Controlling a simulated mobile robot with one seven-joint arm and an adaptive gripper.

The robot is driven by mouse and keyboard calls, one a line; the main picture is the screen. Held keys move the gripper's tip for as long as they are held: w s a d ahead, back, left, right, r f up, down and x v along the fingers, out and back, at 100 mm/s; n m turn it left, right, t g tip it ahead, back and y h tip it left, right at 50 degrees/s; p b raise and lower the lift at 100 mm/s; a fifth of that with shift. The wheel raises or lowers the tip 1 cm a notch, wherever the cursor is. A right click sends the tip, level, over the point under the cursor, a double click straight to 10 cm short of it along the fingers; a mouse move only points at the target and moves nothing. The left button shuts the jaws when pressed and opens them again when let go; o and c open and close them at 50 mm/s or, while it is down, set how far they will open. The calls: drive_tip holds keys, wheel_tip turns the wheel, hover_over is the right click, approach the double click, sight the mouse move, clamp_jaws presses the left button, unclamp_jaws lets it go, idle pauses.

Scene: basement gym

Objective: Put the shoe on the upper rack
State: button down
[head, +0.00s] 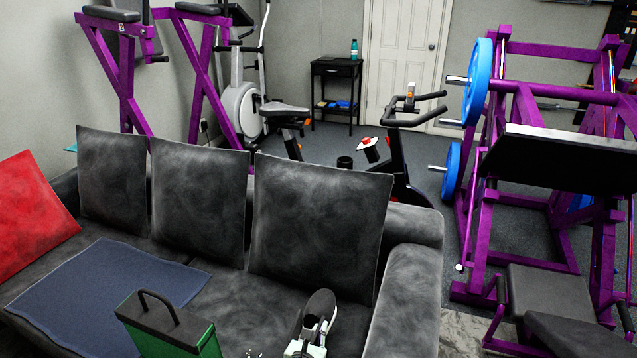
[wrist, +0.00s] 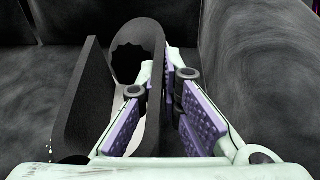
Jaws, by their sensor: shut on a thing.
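The shoe (head: 320,305) shows at the bottom centre of the head view as a dark, rounded form standing on end above the seat near the sofa's right arm. My gripper (head: 306,344) is just below it, pale and partly cut off by the frame's edge. In the wrist view, the purple-padded fingers of my gripper (wrist: 160,110) are close together, shut on part of the dark shoe (wrist: 152,50). Dark walls and a rounded opening of it show left of and between the fingers. The exact grip point is partly hidden. I cannot single out an upper rack for certain.
A grey sofa (head: 405,262) fills the foreground, with upright cushions (head: 320,215) and a blue cloth (head: 95,290). A green case (head: 188,335) with a dark handle stands left of my gripper. Behind are an exercise bike (head: 400,150), a black shelved table (head: 336,68) and purple machines (head: 530,190).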

wheel_tip(320, 180, up, 9)
drive_tip(key=shift+r+p, duration=0.1)
drive_tip(key=shift+p, duration=0.3)
wheel_tip(320, 180, down, 14)
drive_tip(key=b, duration=0.7)
wheel_tip(320, 180, up, 13)
drive_tip(key=p, duration=0.7)
drive_tip(key=shift+r, duration=0.15)
wheel_tip(320, 180, down, 8)
drive_tip(key=shift+f+b, duration=0.2)
drive_tip(key=shift+b, duration=0.8)
drive_tip(key=shift+r+p, duration=0.3)
drive_tip(key=shift+p, duration=0.05)
wheel_tip(320, 180, up, 6)
drive_tip(key=shift+f+p, duration=0.2)
drive_tip(key=shift+p, duration=0.5)
wheel_tip(320, 180, down, 11)
drive_tip(key=b, duration=0.7)
wheel_tip(320, 180, up, 5)
drive_tip(key=p, duration=0.5)
drive_tip(key=shift+f, duration=0.15)
